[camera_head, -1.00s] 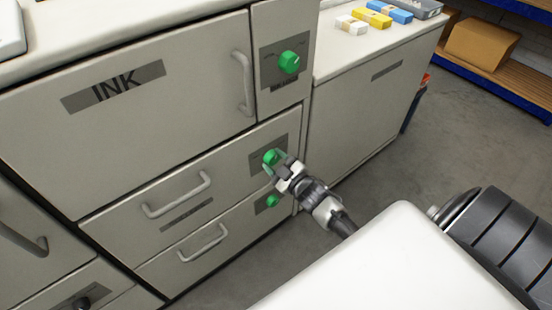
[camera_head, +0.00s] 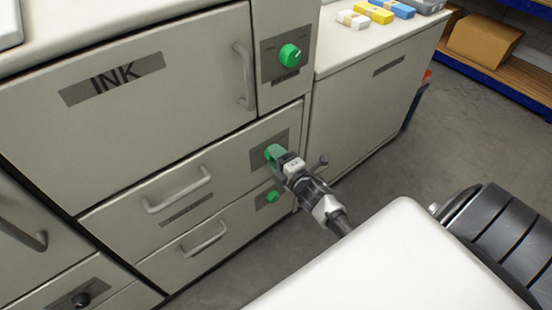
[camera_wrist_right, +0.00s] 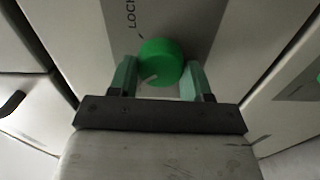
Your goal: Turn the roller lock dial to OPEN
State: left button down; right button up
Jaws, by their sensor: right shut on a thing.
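A green dial (camera_head: 271,151) sits on a grey plate at the right end of the upper drawer below the INK cabinet. My right gripper (camera_head: 279,156) is shut on this dial and partly hides it. In the right wrist view the round green dial (camera_wrist_right: 160,62) lies between the two green fingers of my right gripper (camera_wrist_right: 161,80). A pale mark on the dial's face points to the lower left of that picture. Lettering that starts with LOC (camera_wrist_right: 131,14) shows on the plate; the rest is cut off. My left gripper is not in view.
Another green dial (camera_head: 290,55) sits above, beside the INK door (camera_head: 150,110), and a smaller one (camera_head: 273,196) below. Drawer handles (camera_head: 180,190) stick out to the left. A counter (camera_head: 345,50) with small boxes stands behind on the right. Open floor (camera_head: 440,140) lies to the right.

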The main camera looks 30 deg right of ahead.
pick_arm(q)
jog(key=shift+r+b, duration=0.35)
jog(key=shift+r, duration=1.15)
pick_arm(e)
jog(key=shift+f+n, duration=0.1)
jog(key=shift+n, duration=1.2)
jog(key=o, duration=0.9)
pick_arm(q)
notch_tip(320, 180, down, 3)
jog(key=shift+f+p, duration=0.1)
jog(key=shift+p, duration=0.35)
pick_arm(e)
jog(key=s, duration=1.1)
jog(key=shift+d, duration=0.45)
jog(key=shift+w, duration=0.1)
